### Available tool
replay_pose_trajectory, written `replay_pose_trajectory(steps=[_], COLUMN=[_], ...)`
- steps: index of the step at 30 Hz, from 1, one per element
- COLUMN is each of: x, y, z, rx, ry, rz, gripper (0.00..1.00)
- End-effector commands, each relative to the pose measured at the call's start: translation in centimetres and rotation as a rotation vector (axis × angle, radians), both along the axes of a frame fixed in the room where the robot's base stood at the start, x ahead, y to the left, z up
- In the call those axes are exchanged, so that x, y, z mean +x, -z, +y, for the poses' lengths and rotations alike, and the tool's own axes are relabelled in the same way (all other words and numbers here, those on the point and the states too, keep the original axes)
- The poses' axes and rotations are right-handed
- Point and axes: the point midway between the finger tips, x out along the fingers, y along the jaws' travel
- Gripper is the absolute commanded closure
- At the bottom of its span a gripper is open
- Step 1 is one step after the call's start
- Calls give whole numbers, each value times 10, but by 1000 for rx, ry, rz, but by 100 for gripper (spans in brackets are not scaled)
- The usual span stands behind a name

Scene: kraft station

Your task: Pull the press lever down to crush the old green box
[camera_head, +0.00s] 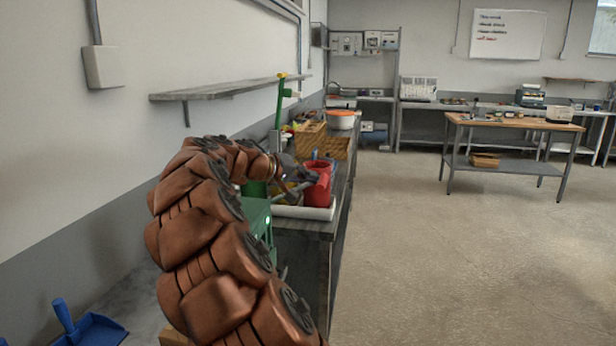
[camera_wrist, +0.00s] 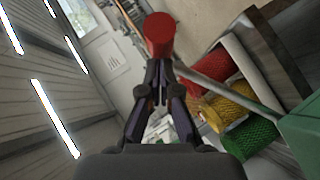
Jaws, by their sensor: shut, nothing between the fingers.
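In the wrist view, a red cylindrical knob (camera_wrist: 160,36) stands just beyond my gripper's fingertips. A grey rod (camera_wrist: 225,90) runs from near the knob toward a green painted block (camera_wrist: 302,132) at the right edge; they look like the press lever and press body. My gripper (camera_wrist: 157,82) is shut and empty, its tips close below the knob; whether they touch it I cannot tell. In the head view, green machine parts (camera_head: 257,217) show behind my copper arm, which hides much of the press. I cannot make out the old green box to be crushed.
Red (camera_wrist: 212,62), yellow (camera_wrist: 228,102) and green (camera_wrist: 250,137) mesh rolls lie right of my gripper. In the head view, a red container (camera_head: 318,186) stands on the cluttered bench by the left wall. A wall shelf (camera_head: 225,89) hangs above. Open floor (camera_head: 450,250) lies to the right.

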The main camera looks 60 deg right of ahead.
Motion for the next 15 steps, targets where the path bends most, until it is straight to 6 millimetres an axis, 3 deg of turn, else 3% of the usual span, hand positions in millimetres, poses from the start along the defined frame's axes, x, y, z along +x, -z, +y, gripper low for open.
replay_pose_trajectory(steps=[7,15], x=[-3,-19], y=[7,35], z=[-1,-7], rx=[7,43], ry=[1,0], rz=[-19,-116], gripper=[100,100])
